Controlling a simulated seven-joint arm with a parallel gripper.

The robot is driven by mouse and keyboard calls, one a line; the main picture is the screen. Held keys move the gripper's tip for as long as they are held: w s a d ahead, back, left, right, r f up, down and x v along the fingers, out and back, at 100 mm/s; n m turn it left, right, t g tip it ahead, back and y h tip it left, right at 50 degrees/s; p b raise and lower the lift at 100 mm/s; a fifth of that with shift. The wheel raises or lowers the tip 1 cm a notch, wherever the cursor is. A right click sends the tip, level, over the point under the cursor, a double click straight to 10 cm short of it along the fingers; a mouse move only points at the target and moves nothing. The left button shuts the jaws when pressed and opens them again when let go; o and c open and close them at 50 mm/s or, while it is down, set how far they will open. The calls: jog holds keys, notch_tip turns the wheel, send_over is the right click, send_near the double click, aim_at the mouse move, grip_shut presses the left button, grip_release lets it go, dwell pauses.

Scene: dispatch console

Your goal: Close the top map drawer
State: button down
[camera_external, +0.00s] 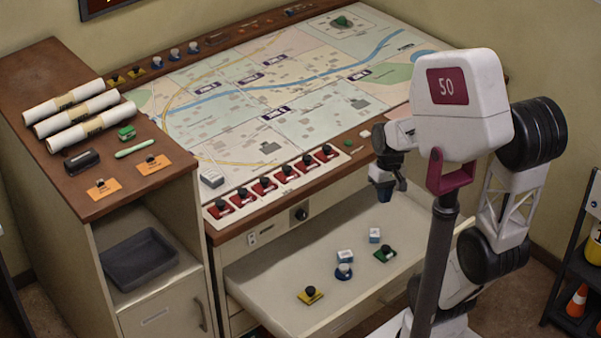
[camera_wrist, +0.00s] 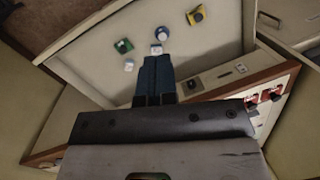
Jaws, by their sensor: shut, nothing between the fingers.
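The top map drawer (camera_external: 290,290) is pulled out from the console below the map table, and its flat light interior shows. Several small pieces lie in it: a yellow one (camera_external: 310,295), a blue and white one (camera_external: 344,271), a green one (camera_external: 385,254) and small white-topped blocks (camera_external: 375,235). My gripper (camera_external: 386,192) is above the drawer's right part, pointing down, its dark fingers together and empty. In the wrist view, the shut fingers (camera_wrist: 157,75) reach over the drawer interior (camera_wrist: 215,60), close to the blue and white piece (camera_wrist: 161,34). I cannot tell its exact height above the drawer.
The map table (camera_external: 290,90) carries a row of red switches (camera_external: 275,184) along its front edge. A side cabinet (camera_external: 60,150) on the left holds rolled maps (camera_external: 70,105) and a grey tray (camera_external: 140,262).

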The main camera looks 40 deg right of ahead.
jog(key=s+d+f+m+g+y, duration=0.1)
jog(key=s+d+f+m+y, duration=0.2)
jog(key=d+f, duration=0.45)
jog(key=m+t+y, duration=0.7)
jog(key=m+t, duration=0.4)
jog(key=m, duration=0.5)
send_over(419, 262)
jog(key=s+a, duration=0.2)
jog(key=s, duration=0.6)
notch_tip(419, 262, down, 18)
jog(key=s+d+f+m+t+h, duration=0.2)
jog(key=s+f+m+t+h, duration=0.6)
jog(key=m+h, duration=0.3)
jog(key=shift+s+f+m+t+h, duration=0.25)
jog(key=shift+f+m+t+h, duration=0.2)
jog(key=shift+f+m, duration=0.8)
jog(key=shift+r+m, duration=0.35)
jog(key=shift+w, duration=0.3)
jog(key=shift+w, duration=6.65)
jog(key=shift+w, duration=0.1)
